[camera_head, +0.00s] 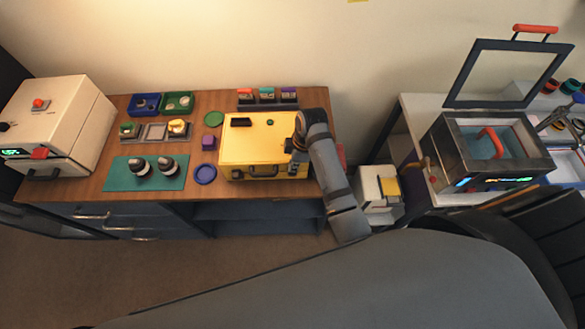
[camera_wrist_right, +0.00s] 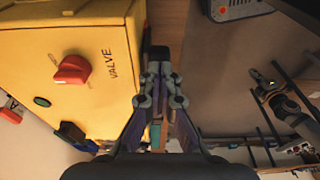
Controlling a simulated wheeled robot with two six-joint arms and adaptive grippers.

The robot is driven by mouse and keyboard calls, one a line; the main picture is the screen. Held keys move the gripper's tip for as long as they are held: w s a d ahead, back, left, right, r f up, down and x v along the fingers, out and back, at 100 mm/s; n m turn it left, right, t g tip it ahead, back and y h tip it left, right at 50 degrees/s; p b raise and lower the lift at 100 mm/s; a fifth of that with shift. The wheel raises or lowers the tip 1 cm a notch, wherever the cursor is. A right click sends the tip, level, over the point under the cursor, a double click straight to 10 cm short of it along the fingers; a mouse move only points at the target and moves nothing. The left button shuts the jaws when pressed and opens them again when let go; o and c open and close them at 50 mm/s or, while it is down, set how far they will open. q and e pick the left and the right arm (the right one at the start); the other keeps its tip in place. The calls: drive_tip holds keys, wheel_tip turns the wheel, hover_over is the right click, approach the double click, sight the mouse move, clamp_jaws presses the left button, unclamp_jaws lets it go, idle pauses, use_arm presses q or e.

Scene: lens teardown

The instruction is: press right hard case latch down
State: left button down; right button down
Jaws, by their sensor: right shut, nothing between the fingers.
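The yellow hard case (camera_head: 258,143) lies closed on the wooden bench, with a dark handle (camera_head: 262,171) on its front face. The right latch is too small to make out surely, near the front right of the case. My right gripper (camera_head: 288,146) is at the case's right end, over its lid edge. In the right wrist view the shut, empty fingers (camera_wrist_right: 160,75) are beside the yellow case (camera_wrist_right: 105,25); I cannot tell whether they touch. That view also shows a red knob (camera_wrist_right: 72,70) marked VALVE and a dark part (camera_wrist_right: 72,133). My left gripper is not in view.
A white machine (camera_head: 60,125) stands at the bench's left end. A green mat (camera_head: 120,180) with two lens-like parts, a blue dish (camera_head: 204,174) and small trays lie left of the case. A rack (camera_head: 268,105) stands behind it. A metal-framed box (camera_head: 490,150) is on the right table.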

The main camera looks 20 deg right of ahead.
drive_tip(key=shift+f, duration=0.9)
drive_tip(key=shift+r+p, duration=0.75)
drive_tip(key=shift+r, duration=2.8)
